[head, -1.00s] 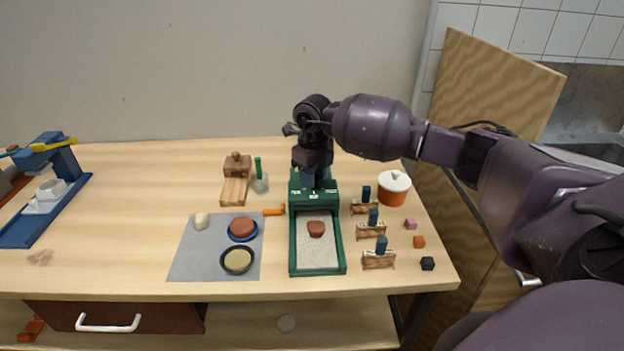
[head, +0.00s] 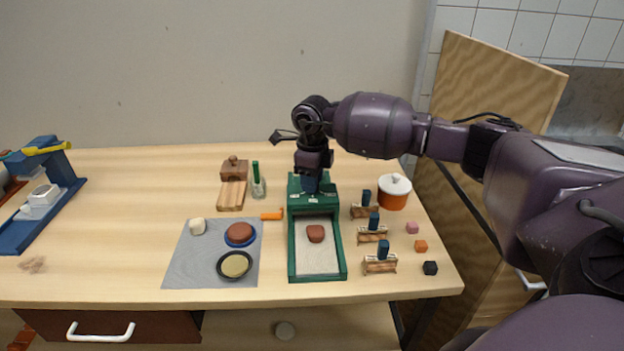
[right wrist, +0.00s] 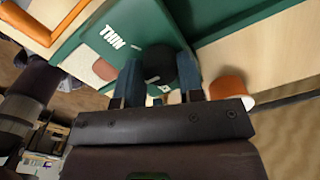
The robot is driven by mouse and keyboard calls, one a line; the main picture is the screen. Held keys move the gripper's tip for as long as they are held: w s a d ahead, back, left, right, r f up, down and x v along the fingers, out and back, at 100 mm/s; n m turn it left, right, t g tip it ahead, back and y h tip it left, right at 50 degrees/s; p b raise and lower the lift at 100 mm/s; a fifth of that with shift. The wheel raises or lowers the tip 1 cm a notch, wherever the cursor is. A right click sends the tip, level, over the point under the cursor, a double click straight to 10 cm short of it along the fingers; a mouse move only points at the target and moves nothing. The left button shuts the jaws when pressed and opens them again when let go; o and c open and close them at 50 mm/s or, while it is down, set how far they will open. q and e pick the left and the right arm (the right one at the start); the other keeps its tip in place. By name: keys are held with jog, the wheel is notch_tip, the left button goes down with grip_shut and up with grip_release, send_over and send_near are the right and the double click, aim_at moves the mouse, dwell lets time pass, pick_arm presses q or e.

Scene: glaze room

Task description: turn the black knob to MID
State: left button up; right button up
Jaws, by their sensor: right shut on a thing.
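The black knob (right wrist: 160,66) sits on the sloped panel of a green slab roller-like device (head: 293,240). In the right wrist view it lies between the two blue fingers of my right gripper (right wrist: 160,84), which is shut on it. A white mark shows on the knob, but which setting it points to I cannot tell. The white word THIN (right wrist: 117,36) reads on the green panel beside it; the MID label is not readable. In the head view my right gripper (head: 311,184) is at the device's back end and hides the knob. My left gripper is out of view.
A reddish clay lump (head: 316,234) lies in the device's tray, with an orange handle (head: 271,215) at its left. Small wooden racks with blue pieces (head: 373,234) and an orange pot (head: 392,199) stand to the right. A grey mat (head: 196,273) lies left.

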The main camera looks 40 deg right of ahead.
jog(key=shift+r, duration=0.15)
jog(key=o, duration=0.8)
jog(key=shift+c, duration=0.2)
jog(key=shift+o, duration=0.8)
notch_tip(320, 180, up, 11)
jog(key=shift+f, duration=0.2)
